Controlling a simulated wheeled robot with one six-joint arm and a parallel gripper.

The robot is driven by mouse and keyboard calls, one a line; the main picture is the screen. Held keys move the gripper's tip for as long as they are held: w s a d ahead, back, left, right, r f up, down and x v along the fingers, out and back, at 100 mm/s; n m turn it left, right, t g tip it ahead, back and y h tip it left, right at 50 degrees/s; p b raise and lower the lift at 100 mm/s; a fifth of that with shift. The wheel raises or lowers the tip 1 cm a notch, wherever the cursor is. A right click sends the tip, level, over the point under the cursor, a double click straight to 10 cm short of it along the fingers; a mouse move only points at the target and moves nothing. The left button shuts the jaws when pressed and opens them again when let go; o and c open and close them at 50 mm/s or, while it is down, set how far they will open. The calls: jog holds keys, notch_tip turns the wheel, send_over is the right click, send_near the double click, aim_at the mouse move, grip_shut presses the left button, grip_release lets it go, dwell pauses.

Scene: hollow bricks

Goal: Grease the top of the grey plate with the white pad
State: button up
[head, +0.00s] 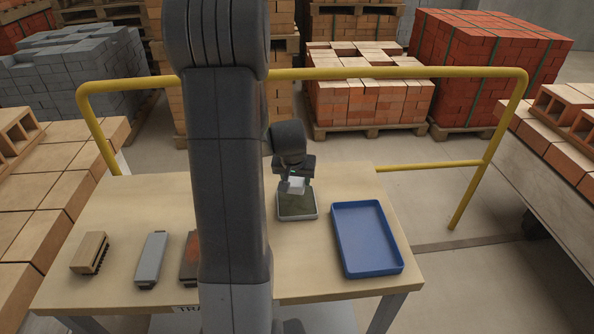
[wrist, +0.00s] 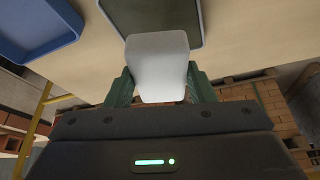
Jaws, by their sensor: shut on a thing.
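The white pad (head: 293,186) is between the fingers of my gripper (head: 293,181), over the far part of a shallow grey-rimmed tray with a dark olive inside (head: 297,213). In the wrist view, the white pad (wrist: 160,65) sits between both green fingers and overlaps the edge of the tray (wrist: 150,22). I cannot tell whether it touches the tray's contents. The grey plate (head: 152,258) looks like a long grey block lying on the table, left of my arm. Its top looks plain.
A wooden brush (head: 89,253) lies left of the plate. A reddish-brown block (head: 188,262) is partly hidden by my arm. An empty blue tray (head: 366,240) stands to the right. A yellow rail (head: 380,72) runs behind the wooden table (head: 120,200), with brick stacks beyond.

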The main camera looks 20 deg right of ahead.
aim_at(297, 200)
jog(key=shift+s+f+b, duration=0.1)
jog(key=shift+f+b, duration=0.3)
jog(key=shift+f, duration=0.25)
jog(key=shift+f+b, duration=1.5)
jog(key=shift+f, duration=0.75)
jog(key=shift+a+f+b, duration=0.1)
jog(key=shift+f+b, duration=0.5)
jog(key=shift+b, duration=0.15)
jog(key=shift+r, duration=0.1)
jog(key=shift+r+p, duration=2.3)
jog(key=shift+r, duration=1.25)
jog(key=shift+f, duration=0.1)
